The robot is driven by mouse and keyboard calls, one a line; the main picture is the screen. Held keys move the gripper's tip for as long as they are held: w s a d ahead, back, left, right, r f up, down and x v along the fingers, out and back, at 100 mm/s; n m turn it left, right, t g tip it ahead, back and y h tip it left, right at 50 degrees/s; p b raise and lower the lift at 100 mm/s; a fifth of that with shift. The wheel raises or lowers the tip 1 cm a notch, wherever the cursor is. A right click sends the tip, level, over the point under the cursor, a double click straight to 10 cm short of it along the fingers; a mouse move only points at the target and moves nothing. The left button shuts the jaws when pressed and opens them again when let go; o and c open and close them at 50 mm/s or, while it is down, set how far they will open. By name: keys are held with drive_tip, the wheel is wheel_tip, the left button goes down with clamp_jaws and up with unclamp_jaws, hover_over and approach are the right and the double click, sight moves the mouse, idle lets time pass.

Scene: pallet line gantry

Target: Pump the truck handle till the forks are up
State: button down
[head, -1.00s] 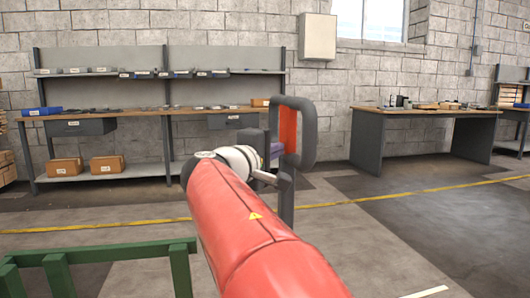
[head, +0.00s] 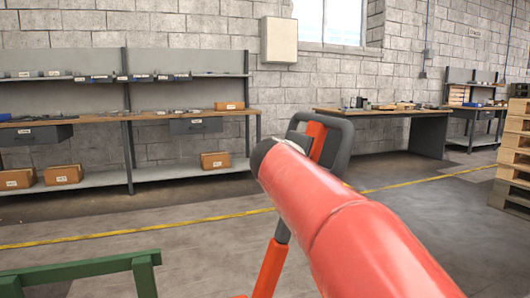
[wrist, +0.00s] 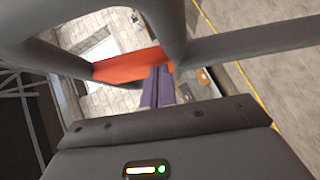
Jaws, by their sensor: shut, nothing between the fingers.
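The truck handle is a dark grey loop (head: 345,146) with an orange piece inside it, on a slanting orange shaft (head: 270,265). In the head view my red arm covers part of it and hides my gripper. In the wrist view the grey loop (wrist: 250,45) and its orange piece (wrist: 130,65) cross in front of my gripper (wrist: 158,72). The purple fingers are shut with nothing between them. Their tips are close to the orange piece; I cannot tell whether they touch. The forks are not in view.
A green rail (head: 85,268) stands at the front left. A long workbench (head: 90,121) with boxes lines the wall, and another bench (head: 430,135) stands farther right. Stacked pallets (head: 513,165) stand at the right edge. The floor around the yellow line (head: 215,216) is open.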

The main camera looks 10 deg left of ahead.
drive_tip(key=w+d+f+m+g+p, duration=0.1)
drive_tip(key=w+d+f+p, duration=0.2)
drive_tip(key=d, duration=0.3)
drive_tip(key=w+d+f+g+y+p, duration=0.1)
drive_tip(key=w+d+f+p, duration=0.2)
drive_tip(key=d, duration=0.3)
drive_tip(key=shift+w+d+m+p, duration=0.35)
drive_tip(key=shift+w+m+p, duration=0.1)
drive_tip(key=shift+w, duration=0.4)
